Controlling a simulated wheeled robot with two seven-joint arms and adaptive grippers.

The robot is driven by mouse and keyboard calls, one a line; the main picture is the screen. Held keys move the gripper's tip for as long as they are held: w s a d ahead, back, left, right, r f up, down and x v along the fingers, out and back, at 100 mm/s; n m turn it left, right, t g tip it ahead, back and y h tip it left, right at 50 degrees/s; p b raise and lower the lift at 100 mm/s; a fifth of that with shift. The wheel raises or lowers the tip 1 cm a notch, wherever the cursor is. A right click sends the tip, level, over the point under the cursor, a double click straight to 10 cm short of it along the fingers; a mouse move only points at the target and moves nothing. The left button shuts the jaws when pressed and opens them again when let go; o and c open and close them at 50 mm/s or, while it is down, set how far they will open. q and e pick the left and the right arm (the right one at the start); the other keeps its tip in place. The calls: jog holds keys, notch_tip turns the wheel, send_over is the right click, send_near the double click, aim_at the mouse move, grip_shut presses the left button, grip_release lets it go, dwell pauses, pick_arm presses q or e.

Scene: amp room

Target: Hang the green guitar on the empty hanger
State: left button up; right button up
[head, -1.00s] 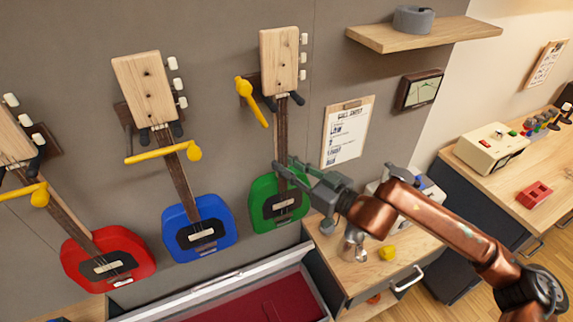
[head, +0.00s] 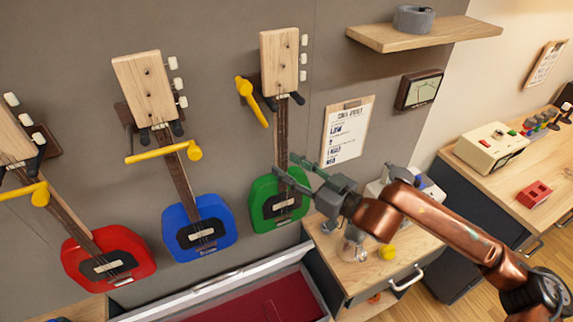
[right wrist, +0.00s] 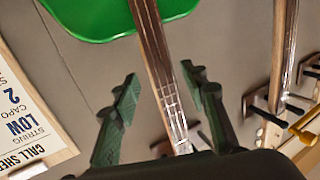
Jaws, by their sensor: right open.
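The green guitar (head: 264,203) hangs upright against the wall at the right end of the row, its pale headstock (head: 279,60) at the top. Its neck sits at the dark hanger (head: 268,103), and the yellow latch (head: 250,100) there is swung left, clear of the neck. My right gripper (head: 286,165) is open beside the lower neck. In the right wrist view the neck (right wrist: 160,65) runs between the open fingers (right wrist: 162,85); whether they touch it is unclear. The green body (right wrist: 115,14) shows at the top. My left gripper is not in view.
Blue (head: 190,250) and red (head: 75,265) guitars hang to the left, yellow latches across their necks. Below lies an open case (head: 270,300) with red lining. A wooden cabinet (head: 350,270) stands right, under my arm. A clipboard (head: 347,130) and shelf (head: 430,32) are on the wall.

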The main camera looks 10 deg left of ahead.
jog(key=v, duration=1.1)
jog(key=shift+r, duration=0.15)
jog(key=shift+a, duration=0.1)
